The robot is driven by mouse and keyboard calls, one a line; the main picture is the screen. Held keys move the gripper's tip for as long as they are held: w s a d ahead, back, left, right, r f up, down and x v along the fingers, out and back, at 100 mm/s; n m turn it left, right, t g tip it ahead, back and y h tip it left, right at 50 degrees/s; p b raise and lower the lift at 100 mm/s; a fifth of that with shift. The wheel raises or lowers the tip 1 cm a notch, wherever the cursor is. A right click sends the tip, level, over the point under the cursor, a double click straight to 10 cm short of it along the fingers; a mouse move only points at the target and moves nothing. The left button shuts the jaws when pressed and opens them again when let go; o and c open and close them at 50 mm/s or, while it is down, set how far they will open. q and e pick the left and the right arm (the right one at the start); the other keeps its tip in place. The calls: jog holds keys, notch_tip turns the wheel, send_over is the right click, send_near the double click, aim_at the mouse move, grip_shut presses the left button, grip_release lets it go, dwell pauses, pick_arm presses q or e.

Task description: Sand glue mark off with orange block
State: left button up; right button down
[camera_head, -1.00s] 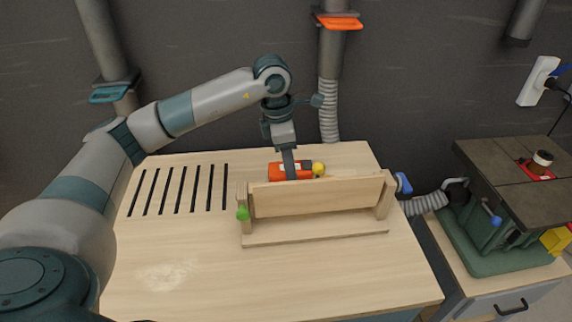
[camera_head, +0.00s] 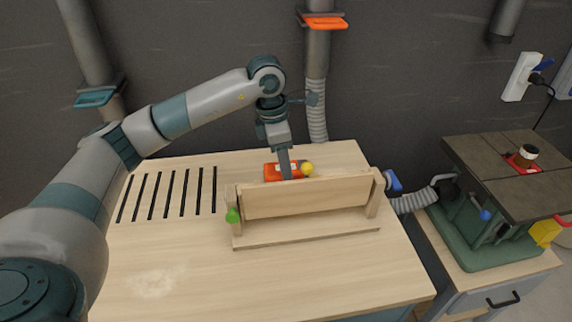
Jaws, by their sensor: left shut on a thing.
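The orange block (camera_head: 271,171) is at the back of the light wooden workbench (camera_head: 300,275), behind a wooden chair-like frame. My left gripper (camera_head: 285,173) reaches down from above and is shut on the block. The frame's front board hides the fingertips and the lower part of the block, so I cannot tell whether it touches the bench. A pale, rough patch, apparently the glue mark (camera_head: 157,283), lies on the bench at the front left, well apart from the block. My right gripper is not in view.
The wooden frame (camera_head: 305,197) stands between the block and the front of the bench. A yellow ball (camera_head: 307,169) is beside the block and a green knob (camera_head: 233,215) is on the frame's left end. Slots (camera_head: 170,195) lie at left. A machine (camera_head: 510,180) stands at right.

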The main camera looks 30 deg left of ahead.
pick_arm(q)
jog(key=shift+s+a, duration=0.8)
jog(key=shift+a, duration=0.25)
jog(key=shift+w+d, duration=0.1)
jog(key=shift+w, duration=0.05)
jog(key=shift+w+d+b, duration=0.4)
jog(key=shift+w+d, duration=0.35)
jog(key=shift+d, duration=0.3)
jog(key=shift+a+f, duration=0.1)
jog(key=shift+s+a+b, duration=0.5)
jog(key=shift+s+a, duration=0.4)
jog(key=shift+a, duration=0.25)
